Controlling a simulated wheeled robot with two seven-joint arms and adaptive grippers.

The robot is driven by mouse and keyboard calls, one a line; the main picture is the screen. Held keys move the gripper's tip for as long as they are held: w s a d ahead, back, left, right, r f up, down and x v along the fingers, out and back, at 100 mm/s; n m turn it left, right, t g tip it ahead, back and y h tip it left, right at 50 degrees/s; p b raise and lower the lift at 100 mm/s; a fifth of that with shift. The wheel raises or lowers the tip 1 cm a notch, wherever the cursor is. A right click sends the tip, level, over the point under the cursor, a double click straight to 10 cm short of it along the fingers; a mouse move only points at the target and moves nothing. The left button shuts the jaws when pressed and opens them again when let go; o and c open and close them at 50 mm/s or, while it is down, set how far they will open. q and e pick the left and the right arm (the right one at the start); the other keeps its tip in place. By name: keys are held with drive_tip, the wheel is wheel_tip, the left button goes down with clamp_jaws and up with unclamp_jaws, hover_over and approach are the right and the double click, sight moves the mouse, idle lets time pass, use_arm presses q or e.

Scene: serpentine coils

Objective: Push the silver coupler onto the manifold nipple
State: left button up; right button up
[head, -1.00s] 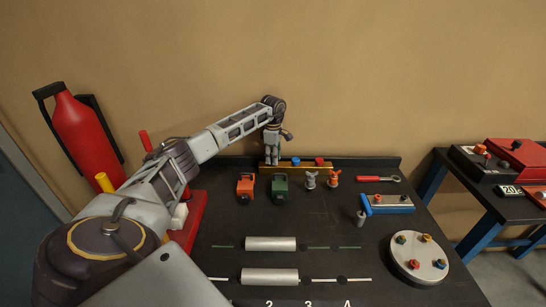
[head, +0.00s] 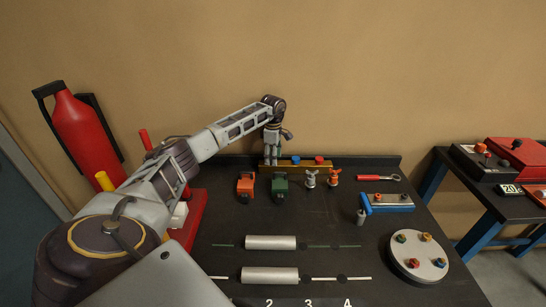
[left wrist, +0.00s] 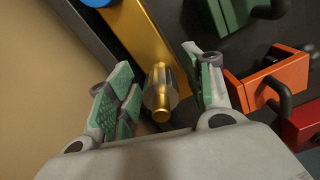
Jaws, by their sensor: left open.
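A silver fitting (left wrist: 160,78) with a brass tip, seemingly the coupler, stands against this bar. I cannot tell whether it is fully seated, and the nipple is not clearly visible. My left gripper (head: 271,158) is at the left end of the bar. In the left wrist view, its open green-padded fingers (left wrist: 160,82) stand on both sides of the fitting, with gaps beside it.
Orange (head: 245,186) and green (head: 279,187) lock-like blocks sit in front of the bar. Silver cylinders (head: 270,243) lie on rods nearer. A round plate (head: 420,259) and a blue-ended block (head: 390,202) stand at the right.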

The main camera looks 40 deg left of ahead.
use_arm(q)
drive_tip(key=shift+r, duration=6)
